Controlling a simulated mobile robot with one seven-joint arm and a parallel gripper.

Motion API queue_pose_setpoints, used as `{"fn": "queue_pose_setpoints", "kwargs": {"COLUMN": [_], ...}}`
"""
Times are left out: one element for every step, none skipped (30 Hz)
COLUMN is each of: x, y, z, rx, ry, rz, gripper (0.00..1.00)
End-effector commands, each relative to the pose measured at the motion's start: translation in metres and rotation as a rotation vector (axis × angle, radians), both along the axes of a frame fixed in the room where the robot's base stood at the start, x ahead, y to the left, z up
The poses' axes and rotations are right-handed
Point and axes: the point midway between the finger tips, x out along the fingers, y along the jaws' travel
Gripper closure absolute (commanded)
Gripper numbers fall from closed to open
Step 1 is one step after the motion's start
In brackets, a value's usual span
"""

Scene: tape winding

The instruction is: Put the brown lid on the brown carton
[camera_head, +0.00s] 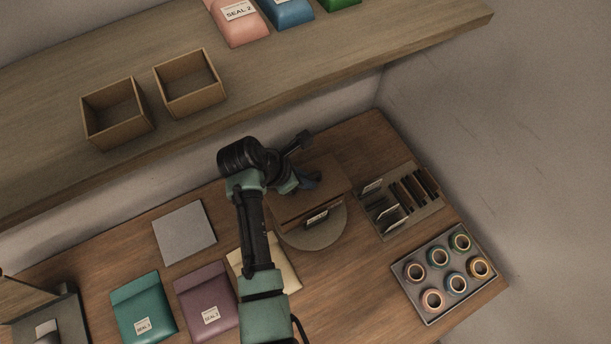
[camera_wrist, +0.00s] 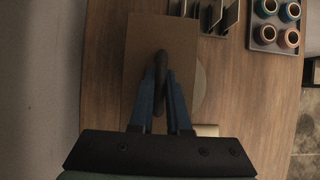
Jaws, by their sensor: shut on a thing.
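The brown lid (camera_head: 325,172) is a flat brown panel over the brown carton (camera_head: 299,219). The carton carries a small white label on its front and stands on a round grey disc (camera_head: 318,237). In the wrist view the lid (camera_wrist: 142,40) fills the middle, with a dark upright handle at its centre. My gripper (camera_wrist: 161,82) has its blue fingers closed on this handle. In the head view my gripper (camera_head: 309,180) is above the lid, partly hidden by my arm. I cannot tell whether the lid rests fully on the carton.
To the right are a grey rack (camera_head: 408,222) with dark slots and a tray (camera_head: 428,315) of tape rolls. A grey square pad (camera_head: 184,233) and several coloured pouches lie left. A shelf (camera_head: 300,70) with two open boxes overhangs the back.

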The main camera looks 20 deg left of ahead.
Motion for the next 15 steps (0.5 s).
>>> {"fn": "queue_pose_setpoints", "kwargs": {"x": [0.000,0.000,0.000,0.000,0.000,0.000,0.000,0.000,0.000,0.000,0.000,0.000,0.000,0.000,0.000], "y": [0.000,0.000,0.000,0.000,0.000,0.000,0.000,0.000,0.000,0.000,0.000,0.000,0.000,0.000,0.000], "z": [-0.008,-0.010,-0.013,-0.015,-0.017,-0.020,-0.022,-0.024,-0.027,-0.029,-0.031,-0.034,-0.036,-0.037,-0.040], "rx": [-0.001,-0.001,0.000,0.000,0.000,0.000,0.000,0.000,0.000,0.000,0.000,0.000,0.000,-0.001,-0.001], "ry": [-0.001,-0.001,-0.001,-0.001,-0.001,-0.001,-0.001,-0.001,-0.001,-0.001,-0.001,-0.001,-0.001,0.000,0.001], "rz": [0.000,0.000,-0.001,-0.001,-0.001,-0.001,-0.001,-0.001,-0.001,-0.001,-0.001,-0.001,-0.001,-0.001,0.000], "gripper": [1.00,1.00,1.00,1.00,1.00,1.00,1.00,1.00,1.00,1.00,1.00,1.00,1.00,1.00,1.00]}}
